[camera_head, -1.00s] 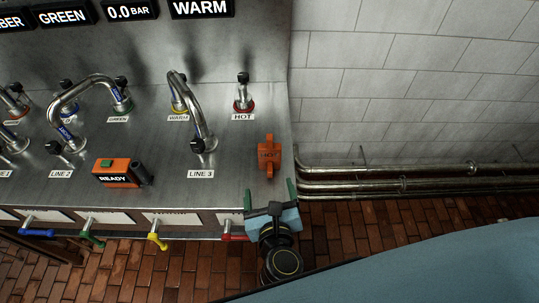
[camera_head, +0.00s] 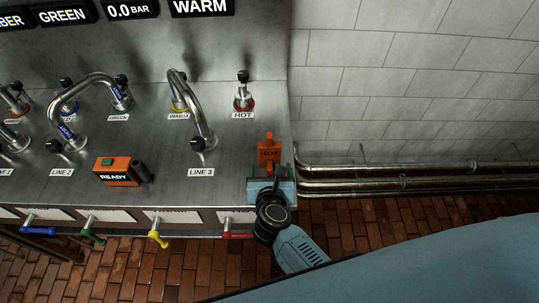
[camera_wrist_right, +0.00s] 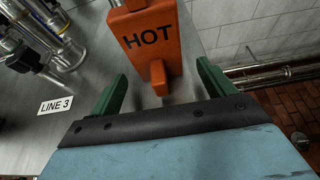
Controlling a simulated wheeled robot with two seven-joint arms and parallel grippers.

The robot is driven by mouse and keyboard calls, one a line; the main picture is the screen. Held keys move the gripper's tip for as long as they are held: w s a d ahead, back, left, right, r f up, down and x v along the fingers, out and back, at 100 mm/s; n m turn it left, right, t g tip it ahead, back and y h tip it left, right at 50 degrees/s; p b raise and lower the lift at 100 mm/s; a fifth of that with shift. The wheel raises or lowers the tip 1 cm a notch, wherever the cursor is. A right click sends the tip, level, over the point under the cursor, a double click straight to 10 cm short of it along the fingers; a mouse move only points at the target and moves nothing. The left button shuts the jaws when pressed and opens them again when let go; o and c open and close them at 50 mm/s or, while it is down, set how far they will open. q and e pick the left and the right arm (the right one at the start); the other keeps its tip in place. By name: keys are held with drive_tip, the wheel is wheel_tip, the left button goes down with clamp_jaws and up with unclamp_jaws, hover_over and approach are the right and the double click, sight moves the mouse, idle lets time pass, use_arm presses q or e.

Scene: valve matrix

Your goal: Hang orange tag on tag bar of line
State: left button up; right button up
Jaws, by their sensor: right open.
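The orange tag (camera_head: 269,152), marked HOT, is at the right end of the steel bench top; it also shows at the top middle of the right wrist view (camera_wrist_right: 150,38), with a small orange knob at its near end. My right gripper (camera_head: 269,170) is at the near side of the tag. In the right wrist view its green fingers (camera_wrist_right: 162,75) are apart, one on each side of the tag's near end, with no contact visible. My left gripper is not in view. I cannot tell which part is the tag bar.
An orange box marked READY (camera_head: 117,171) sits on the bench top. Curved pipes and valves stand behind, with the LINE 3 label (camera_head: 201,172) left of the tag. Coloured handles, including a red one (camera_head: 238,236), project from the front. Wall pipes (camera_head: 400,183) run right.

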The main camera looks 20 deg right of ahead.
drive_tip(key=shift+x, duration=1.5)
drive_tip(key=shift+a, duration=0.1)
drive_tip(key=shift+c, duration=0.3)
drive_tip(key=c, duration=1.2)
